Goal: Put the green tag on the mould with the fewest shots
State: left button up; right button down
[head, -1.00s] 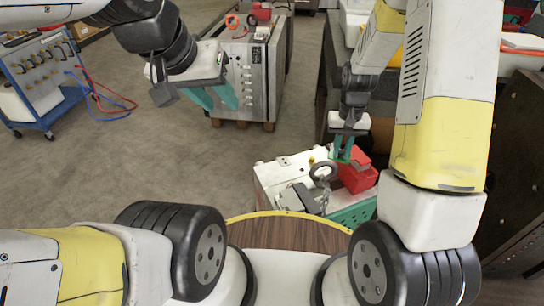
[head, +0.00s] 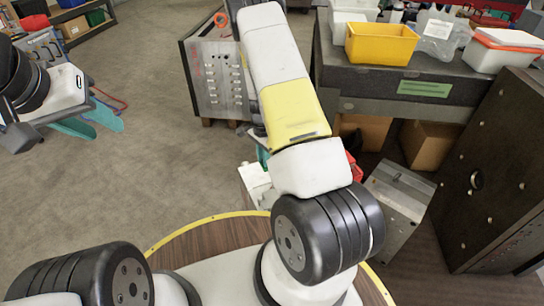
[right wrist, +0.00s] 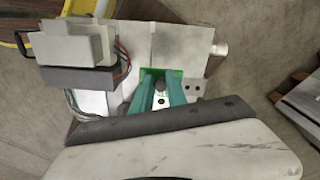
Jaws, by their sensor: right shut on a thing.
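In the right wrist view my right gripper (right wrist: 161,88) has its teal fingers closed around a dark round knob, with a green piece (right wrist: 160,72), apparently the green tag, at the fingertips. A pale metal block lies behind it; I cannot tell whether the tag touches it. In the head view the right gripper is mostly hidden behind my forearm. My left gripper (head: 88,124) is open and empty above the floor at the left. A grey metal mould base (head: 216,85) with rows of round fittings stands on wooden supports at the back. I cannot read its shot count.
A dark bench (head: 350,88) at the back right holds a yellow bin (head: 381,43) and white bins. A metal block (head: 402,195) and a tall dark plate (head: 490,190) stand at the right. A hose cart (head: 45,48) is far left.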

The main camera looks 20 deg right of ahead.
notch_tip(320, 180, down, 8)
jog(key=shift+f, duration=0.25)
jog(key=c, duration=1.3)
grip_release()
jog(key=shift+f, duration=0.1)
